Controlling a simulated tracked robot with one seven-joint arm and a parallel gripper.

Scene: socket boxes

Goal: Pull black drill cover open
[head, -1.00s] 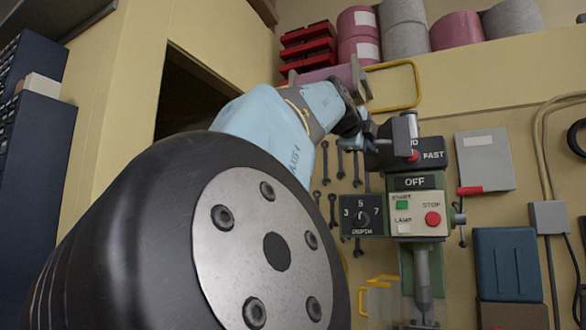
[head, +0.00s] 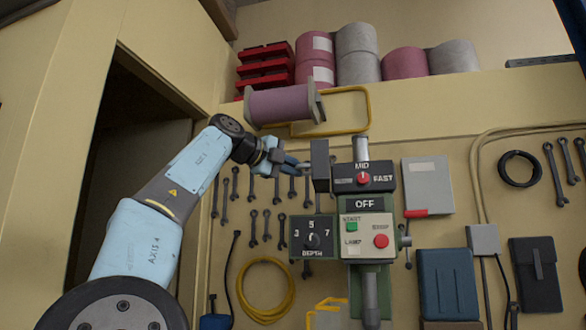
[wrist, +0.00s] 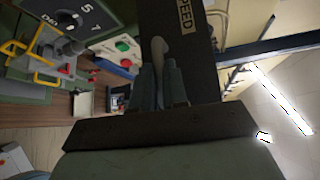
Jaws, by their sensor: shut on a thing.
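In the wrist view the cover (wrist: 183,30) is a dark plate with a SPEED label. My gripper (head: 290,164) is at the cover's left side. In the wrist view my gripper's fingers (wrist: 163,72) are shut around a pale handle (wrist: 159,50) on the cover. The fingers hide part of the handle.
The control box (head: 366,236) with green and red buttons and the depth dial (head: 312,238) sit below the cover. A pink spool (head: 280,104) and yellow frame (head: 368,110) are above my gripper. Wrenches (head: 266,225) hang behind. A dark opening (head: 130,190) is at left.

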